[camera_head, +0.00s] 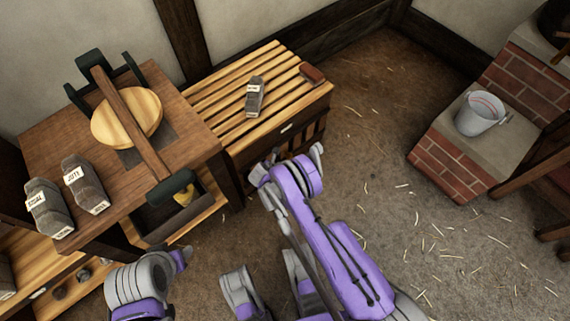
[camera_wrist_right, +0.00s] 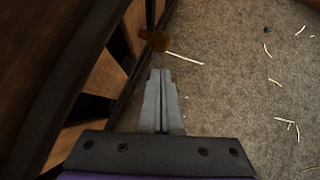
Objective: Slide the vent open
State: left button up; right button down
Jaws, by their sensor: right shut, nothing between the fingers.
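The vent appears to be the dark slotted panel (camera_head: 308,136) in the front side of the slatted bench, below its top edge; my right arm partly hides it. In the right wrist view dark openings between wooden bars (camera_wrist_right: 92,110) show at the left, and a small brown knob (camera_wrist_right: 156,40) stands out beyond the fingertips. My right gripper (camera_wrist_right: 160,74) is shut and empty, just right of the bars and apart from the knob. In the head view its fingers are hidden by my arm. My left arm shows at the lower left, but its fingers are not visible.
The slatted bench top (camera_head: 222,92) carries a labelled grey bundle (camera_head: 255,98) and a brown block (camera_head: 312,75). A bucket (camera_head: 480,113) stands on brickwork at right. The straw-strewn floor between is free.

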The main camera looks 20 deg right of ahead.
pick_arm(q)
jog(key=p+v, duration=0.2)
jog(key=shift+s+a+r+p, duration=0.1)
jog(key=shift+a+p, duration=0.05)
jog(key=shift+p, duration=0.15)
pick_arm(e)
jog(key=v, duration=1.1)
jog(key=shift+a+f, duration=0.2)
jog(key=shift+f, duration=0.1)
